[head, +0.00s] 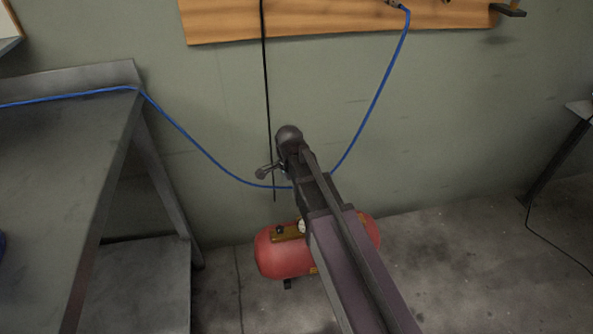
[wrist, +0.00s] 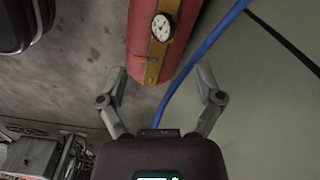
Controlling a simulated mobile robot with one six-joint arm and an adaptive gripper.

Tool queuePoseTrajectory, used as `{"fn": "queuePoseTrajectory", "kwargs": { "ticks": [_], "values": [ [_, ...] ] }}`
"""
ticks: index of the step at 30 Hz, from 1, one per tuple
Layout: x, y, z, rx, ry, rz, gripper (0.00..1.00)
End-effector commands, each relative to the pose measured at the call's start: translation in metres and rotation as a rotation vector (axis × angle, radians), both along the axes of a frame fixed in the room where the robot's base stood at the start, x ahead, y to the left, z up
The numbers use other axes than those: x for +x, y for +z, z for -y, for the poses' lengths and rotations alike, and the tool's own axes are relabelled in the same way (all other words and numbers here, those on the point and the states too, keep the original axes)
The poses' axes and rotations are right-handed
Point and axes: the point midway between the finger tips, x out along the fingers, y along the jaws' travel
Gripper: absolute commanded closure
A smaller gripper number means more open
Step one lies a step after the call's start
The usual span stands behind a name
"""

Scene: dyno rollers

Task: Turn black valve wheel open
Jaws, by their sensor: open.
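A red compressor tank (head: 283,258) stands on the floor by the wall in the head view, partly hidden behind my arm. A small dark knob (head: 280,231) sits on its brown top panel; I cannot tell if it is the black valve wheel. In the wrist view the tank (wrist: 135,38) lies ahead, with a white gauge (wrist: 162,27) and a small orange-brown part (wrist: 148,62) on its panel. My gripper (wrist: 160,82) is open and empty, its fingers spread either side of the tank's near end. In the head view my gripper (head: 266,172) appears above the tank, mostly hidden by the wrist.
A blue hose (head: 205,152) hangs along the wall behind my gripper and passes between the fingers in the wrist view (wrist: 190,66). A black cable (head: 266,90) hangs down the wall. A metal table (head: 60,150) stands at left.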

Motion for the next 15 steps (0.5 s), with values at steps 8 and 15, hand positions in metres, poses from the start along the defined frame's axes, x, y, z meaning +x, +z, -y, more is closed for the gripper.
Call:
{"fn": "queuePoseTrajectory", "kwargs": {
  "ticks": [8, 15],
  "values": [
    [-0.006, 0.027, 0.008, 0.0, 0.058, 0.0, 0.15],
    [-0.01, 0.045, 0.015, 0.0, 0.105, 0.0, 0.15]
  ]
}}
